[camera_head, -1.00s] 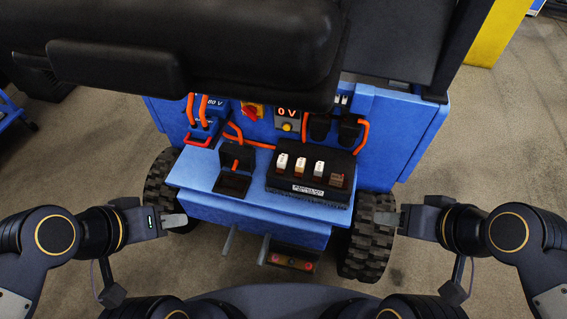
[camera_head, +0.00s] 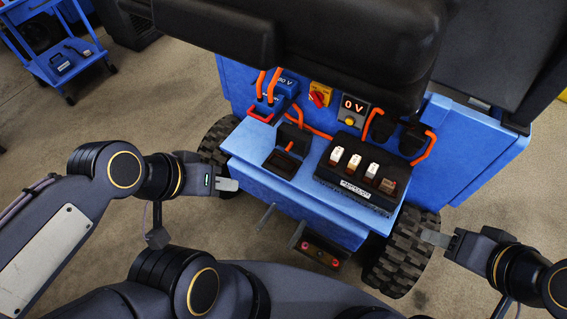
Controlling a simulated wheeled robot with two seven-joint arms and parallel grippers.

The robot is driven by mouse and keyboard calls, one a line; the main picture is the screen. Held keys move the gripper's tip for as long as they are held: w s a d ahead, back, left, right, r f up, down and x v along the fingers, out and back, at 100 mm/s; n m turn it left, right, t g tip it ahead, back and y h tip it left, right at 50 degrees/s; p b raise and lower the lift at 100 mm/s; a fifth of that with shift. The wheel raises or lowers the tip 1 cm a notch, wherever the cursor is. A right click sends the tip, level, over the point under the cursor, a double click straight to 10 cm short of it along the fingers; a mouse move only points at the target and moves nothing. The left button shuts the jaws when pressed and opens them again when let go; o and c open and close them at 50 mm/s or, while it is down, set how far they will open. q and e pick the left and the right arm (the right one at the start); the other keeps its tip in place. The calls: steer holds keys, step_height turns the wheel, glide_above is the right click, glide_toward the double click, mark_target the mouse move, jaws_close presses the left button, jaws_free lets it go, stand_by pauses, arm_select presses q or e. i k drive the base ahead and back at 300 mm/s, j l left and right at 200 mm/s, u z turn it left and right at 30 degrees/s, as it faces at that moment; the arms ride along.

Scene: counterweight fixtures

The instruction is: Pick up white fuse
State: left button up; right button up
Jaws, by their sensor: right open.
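A black fuse holder (camera_head: 355,196) sits on the blue machine's shelf. It carries a row of upright fuses: a white fuse (camera_head: 337,155) at the left end, a second white fuse (camera_head: 354,162), a third white fuse (camera_head: 371,171) and a brownish fuse (camera_head: 387,186) at the right end. My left gripper (camera_head: 230,185) is empty, left of the shelf and apart from the fuses; its jaw gap cannot be made out. My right gripper (camera_head: 431,238) is open and empty, right of the holder, in front of the right wheel in the picture.
A black socket block (camera_head: 281,163) stands left of the holder. A black padded part (camera_head: 215,30) overhangs the back. A blue cart (camera_head: 60,65) stands far left.

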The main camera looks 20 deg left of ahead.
mark_target(338, 151)
steer(key=l, duration=0.4)
steer(key=l+u, duration=0.35)
steer(key=i+l+u, duration=0.1)
steer(key=l+u, duration=0.2)
steer(key=u, duration=1.3)
